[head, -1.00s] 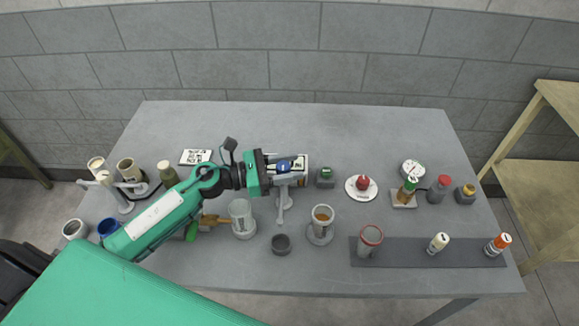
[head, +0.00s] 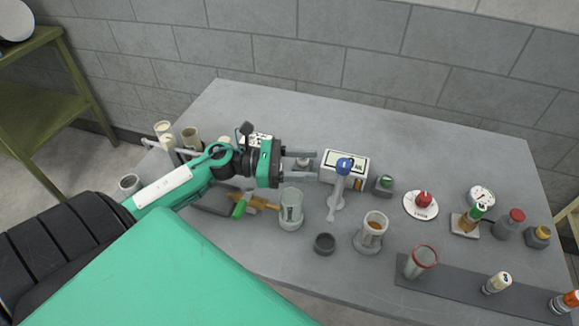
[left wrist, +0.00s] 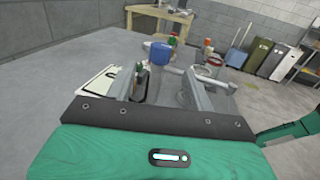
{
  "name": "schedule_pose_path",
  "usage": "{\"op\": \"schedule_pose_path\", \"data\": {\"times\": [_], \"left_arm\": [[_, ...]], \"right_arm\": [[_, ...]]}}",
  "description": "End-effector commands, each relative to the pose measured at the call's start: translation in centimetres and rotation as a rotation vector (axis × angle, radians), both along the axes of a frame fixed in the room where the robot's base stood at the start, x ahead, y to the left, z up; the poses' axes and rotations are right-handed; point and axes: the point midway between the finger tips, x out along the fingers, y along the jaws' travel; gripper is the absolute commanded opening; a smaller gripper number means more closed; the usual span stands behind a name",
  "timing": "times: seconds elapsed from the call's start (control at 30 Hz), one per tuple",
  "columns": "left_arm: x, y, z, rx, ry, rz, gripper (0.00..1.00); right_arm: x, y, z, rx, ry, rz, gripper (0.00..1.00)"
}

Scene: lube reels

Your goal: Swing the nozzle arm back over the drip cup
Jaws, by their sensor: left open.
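The nozzle arm is a slim grey piece (head: 337,194) under a blue knob (head: 344,165). It reaches toward the table's front. The knob also shows in the left wrist view (left wrist: 161,52). A small dark cup (head: 324,243), perhaps the drip cup, stands just in front of the arm's near end. My left gripper (head: 317,165) is open, its fingers pointing right, with the tips left of the knob and apart from it. A small grey object (head: 303,163) shows between the fingers in the head view; I cannot tell its height. My right gripper is out of view.
A white labelled box (head: 357,170) stands behind the knob. A clear jar (head: 291,209) is below my gripper, and a cup with brown contents (head: 371,231) stands front right. A green-button box (head: 384,185) and red knob (head: 423,199) are further right. The back of the table is clear.

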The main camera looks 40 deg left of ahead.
Motion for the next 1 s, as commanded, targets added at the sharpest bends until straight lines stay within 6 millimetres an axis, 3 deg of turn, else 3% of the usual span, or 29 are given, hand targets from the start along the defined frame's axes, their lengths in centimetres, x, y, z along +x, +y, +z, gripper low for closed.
{"op": "schedule_pose_path", "data": {"times": [0.33, 1.0], "left_arm": [[-1.9, 2.8, 0.0, 0.001, 0.0, 0.0, 0.53], [-1.9, 3.0, 0.5, 0.001, -0.002, 0.0, 0.53]], "right_arm": [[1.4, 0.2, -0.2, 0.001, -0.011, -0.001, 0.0], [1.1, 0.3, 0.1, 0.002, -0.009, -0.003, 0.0]]}}
